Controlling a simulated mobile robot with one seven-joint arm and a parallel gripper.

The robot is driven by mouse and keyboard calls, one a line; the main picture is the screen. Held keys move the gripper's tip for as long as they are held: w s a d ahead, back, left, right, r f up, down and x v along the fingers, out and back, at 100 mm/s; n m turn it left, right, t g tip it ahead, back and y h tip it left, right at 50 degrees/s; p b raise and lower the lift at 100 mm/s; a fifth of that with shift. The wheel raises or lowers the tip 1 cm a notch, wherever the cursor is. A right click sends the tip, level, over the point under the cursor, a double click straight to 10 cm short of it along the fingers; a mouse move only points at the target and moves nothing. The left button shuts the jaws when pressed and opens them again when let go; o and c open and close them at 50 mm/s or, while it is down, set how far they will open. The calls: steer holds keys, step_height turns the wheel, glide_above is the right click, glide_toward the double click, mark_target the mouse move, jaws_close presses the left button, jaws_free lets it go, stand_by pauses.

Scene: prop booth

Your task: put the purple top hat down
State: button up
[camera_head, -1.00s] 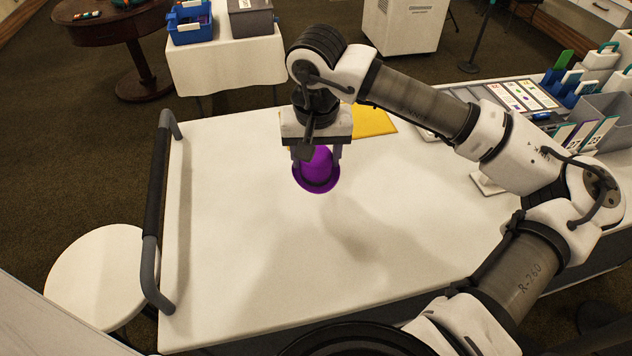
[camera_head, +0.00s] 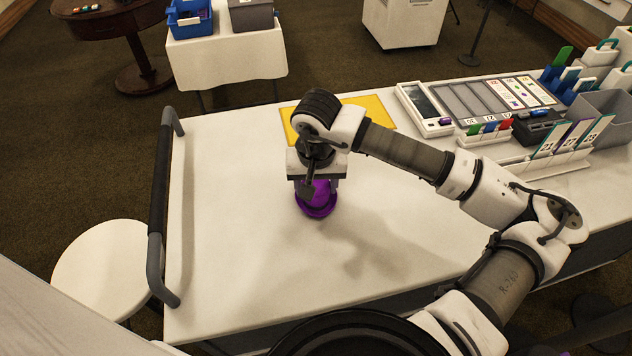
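The purple top hat (camera_head: 317,207) is at my gripper (camera_head: 317,188), over the middle of the white table (camera_head: 235,265). The gripper points down and its fingers are on either side of the hat's crown, with the brim below. The fingers look shut on the hat, though the gripper body hides the upper crown. The hat looks upright and close to the tabletop. I cannot tell whether the brim touches it.
A yellow mat (camera_head: 375,112) lies behind the gripper. A scale-like device (camera_head: 424,109), a card tray (camera_head: 497,97) and card holders (camera_head: 486,131) fill the back right. A dark handrail (camera_head: 158,190) edges the left. The table's left and front are clear.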

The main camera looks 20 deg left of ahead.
steer(key=shift+f, duration=0.2)
steer(key=o, duration=1)
steer(key=shift+r, duration=0.1)
steer(key=shift+c, duration=0.2)
